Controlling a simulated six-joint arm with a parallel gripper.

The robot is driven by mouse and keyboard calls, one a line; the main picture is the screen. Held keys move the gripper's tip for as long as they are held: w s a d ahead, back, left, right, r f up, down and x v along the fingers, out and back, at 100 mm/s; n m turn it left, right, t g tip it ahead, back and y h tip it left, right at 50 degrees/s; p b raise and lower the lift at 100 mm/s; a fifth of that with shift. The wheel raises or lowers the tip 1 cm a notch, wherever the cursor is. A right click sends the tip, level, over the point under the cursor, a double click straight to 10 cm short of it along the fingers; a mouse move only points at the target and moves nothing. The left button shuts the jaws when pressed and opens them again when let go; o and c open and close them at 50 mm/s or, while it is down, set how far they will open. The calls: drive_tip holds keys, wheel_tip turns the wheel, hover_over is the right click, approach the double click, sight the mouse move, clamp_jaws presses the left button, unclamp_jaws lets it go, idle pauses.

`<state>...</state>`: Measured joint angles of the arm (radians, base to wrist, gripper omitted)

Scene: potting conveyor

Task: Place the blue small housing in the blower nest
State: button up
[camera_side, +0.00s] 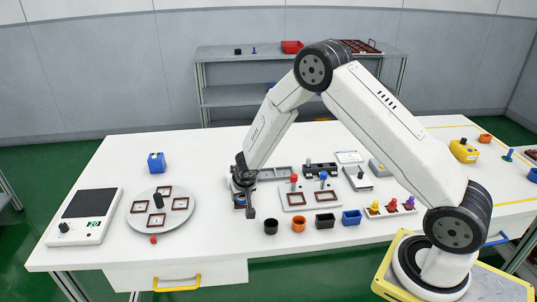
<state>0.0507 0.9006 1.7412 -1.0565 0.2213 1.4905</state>
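A small blue open-topped square housing (351,218) stands on the white table near the front edge, at the right end of a row of small cups. My gripper (248,210) points down over the table, left of that row and apart from the blue housing. A small blue and reddish thing (239,202) shows partly behind the gripper; I cannot tell whether it is held or whether the fingers are open. A pale plate (309,207) with two red-brown square frames and red and blue knobs lies right of the gripper. I cannot tell which fixture is the blower nest.
A black round cup (271,227), an orange cup (298,225) and a black square housing (325,222) stand in the row. A grey round disc (160,228) with several frames, a scale-like device (85,215) and a blue block (156,162) are left.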

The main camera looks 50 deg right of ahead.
drive_tip(key=o, duration=0.4)
drive_tip(key=shift+s+f, duration=0.25)
drive_tip(key=shift+f, duration=0.2)
drive_tip(key=shift+r, duration=0.25)
drive_tip(key=shift+r, duration=0.6)
wheel_tip(320, 180, up, 7)
drive_tip(key=shift+s+a+r+n+y, duration=0.6)
drive_tip(key=shift+s+a+r+n, duration=0.7)
drive_tip(key=shift+s, duration=1.7)
drive_tip(key=shift+s+a+r+n+y, duration=0.65)
drive_tip(key=shift+s+a+n, duration=1.1)
drive_tip(key=shift+s, duration=1.2)
drive_tip(key=shift+w+r, duration=0.65)
drive_tip(key=shift+r, duration=0.25)
drive_tip(key=shift+w+r, duration=0.65)
drive_tip(key=shift+r, duration=0.2)
drive_tip(key=shift+w+r, duration=0.65)
drive_tip(key=shift+r, duration=0.25)
